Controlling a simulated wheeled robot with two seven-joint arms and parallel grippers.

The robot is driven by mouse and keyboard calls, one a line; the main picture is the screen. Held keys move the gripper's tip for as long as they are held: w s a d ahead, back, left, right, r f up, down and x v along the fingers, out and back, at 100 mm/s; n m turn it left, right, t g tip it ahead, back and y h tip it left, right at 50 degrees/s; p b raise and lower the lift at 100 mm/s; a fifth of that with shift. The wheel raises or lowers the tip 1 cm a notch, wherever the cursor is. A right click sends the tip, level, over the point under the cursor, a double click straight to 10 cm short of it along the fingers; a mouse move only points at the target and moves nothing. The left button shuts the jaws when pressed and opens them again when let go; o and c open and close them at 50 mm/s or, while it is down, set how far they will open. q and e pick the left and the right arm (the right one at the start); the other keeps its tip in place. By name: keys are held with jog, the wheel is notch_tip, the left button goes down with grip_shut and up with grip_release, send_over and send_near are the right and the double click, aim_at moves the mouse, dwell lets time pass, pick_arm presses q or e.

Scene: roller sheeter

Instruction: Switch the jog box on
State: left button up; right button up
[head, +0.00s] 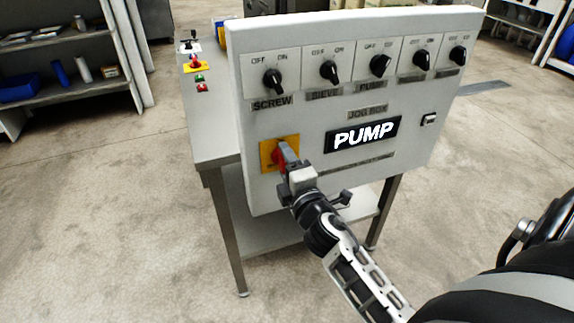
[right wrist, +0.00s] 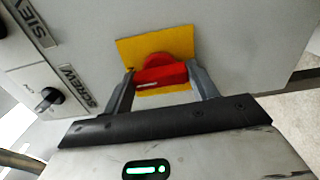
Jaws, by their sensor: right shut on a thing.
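The jog box (head: 220,135) is a pale grey panel standing upright on a metal table. A red rotary switch (head: 281,162) on a yellow plate (head: 267,153) sits at its lower left. My right gripper (head: 288,164) is shut on the red switch, partly hiding it in the head view. In the right wrist view the red handle (right wrist: 160,76) lies between the two fingers, in front of the yellow plate (right wrist: 130,49). A black display (head: 362,134) reads PUMP in white letters. My left gripper is not in view.
Several black OFF/ON knobs, including the SCREW knob (head: 273,82), line the top of the box. A small black rocker (head: 429,119) sits at the right. The table (head: 212,150) behind carries small coloured controls (head: 197,68).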

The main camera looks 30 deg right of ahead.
jog(key=shift+m, duration=0.3)
jog(key=o, duration=1)
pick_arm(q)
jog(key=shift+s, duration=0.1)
pick_arm(e)
jog(key=shift+s, duration=0.1)
